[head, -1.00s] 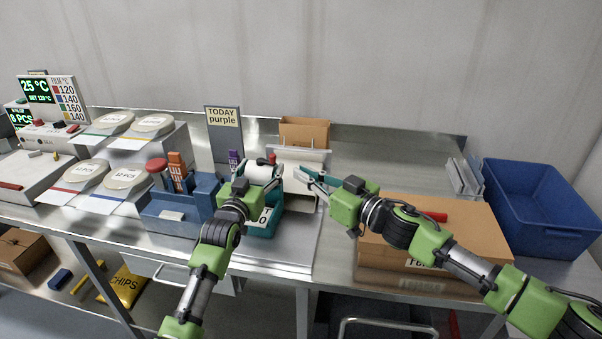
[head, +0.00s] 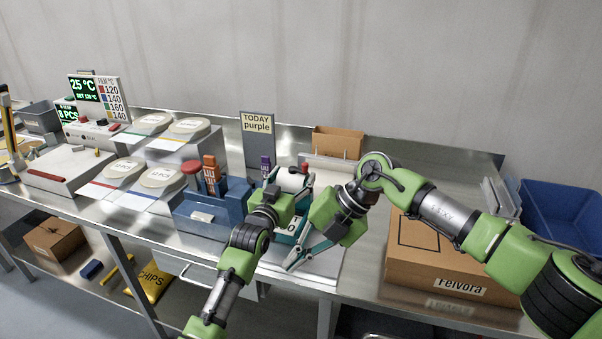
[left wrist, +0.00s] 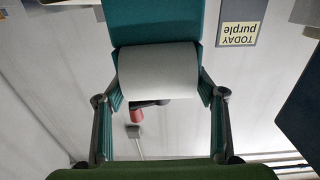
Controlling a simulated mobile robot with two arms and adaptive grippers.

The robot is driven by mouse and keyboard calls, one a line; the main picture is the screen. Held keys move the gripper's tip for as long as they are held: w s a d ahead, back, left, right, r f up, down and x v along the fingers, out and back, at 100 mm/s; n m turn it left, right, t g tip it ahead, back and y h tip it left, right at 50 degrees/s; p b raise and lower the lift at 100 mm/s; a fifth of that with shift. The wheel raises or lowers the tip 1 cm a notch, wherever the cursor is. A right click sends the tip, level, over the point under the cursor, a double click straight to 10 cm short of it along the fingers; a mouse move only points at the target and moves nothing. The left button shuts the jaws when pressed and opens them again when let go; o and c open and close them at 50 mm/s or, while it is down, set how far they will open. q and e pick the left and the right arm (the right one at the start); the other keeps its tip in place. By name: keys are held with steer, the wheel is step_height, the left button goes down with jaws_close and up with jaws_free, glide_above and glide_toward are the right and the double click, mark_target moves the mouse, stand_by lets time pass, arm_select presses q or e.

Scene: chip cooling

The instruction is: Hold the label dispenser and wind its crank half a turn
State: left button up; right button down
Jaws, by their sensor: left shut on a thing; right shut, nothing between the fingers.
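The teal label dispenser (head: 287,232) stands on the steel bench, partly hidden by my arms. Its white roll (head: 291,182) shows on top, with the crank's red knob (head: 304,168) at the upper right. In the left wrist view the white roll (left wrist: 158,72) and teal body (left wrist: 155,22) lie between my finger links, and the red knob (left wrist: 136,116) shows beyond. My left gripper (head: 284,192) is shut on the dispenser from the near left; its fingertips are hard to see. My right gripper (head: 294,264) is shut and empty, pointing down-left in front of the dispenser, apart from the knob.
A blue holder (head: 213,222) with orange and purple labels stands left of the dispenser. A cardboard box (head: 440,265) is close on the right, with a blue bin (head: 565,205) beyond. A TODAY purple sign (head: 257,140) stands behind. Round-lidded pads (head: 124,174) fill the left.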

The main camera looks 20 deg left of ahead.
mark_target(304, 169)
steer(key=w+d+f+n+t+h, duration=0.25)
steer(key=w+n+t+h, duration=0.25)
steer(key=n+t+h, duration=0.3)
steer(key=w+a+r+n+t+y, duration=0.1)
steer(key=a+r+n+t, duration=0.2)
steer(key=r+n+t, duration=0.3)
steer(key=w+a+r+n+t, duration=0.1)
steer(key=a+r+n+t, duration=0.25)
steer(key=r, duration=0.45)
steer(key=x, duration=1.1)
steer(key=shift+w+a+f, duration=0.15)
steer(key=shift+w, duration=1.15)
steer(key=shift+w, duration=0.1)
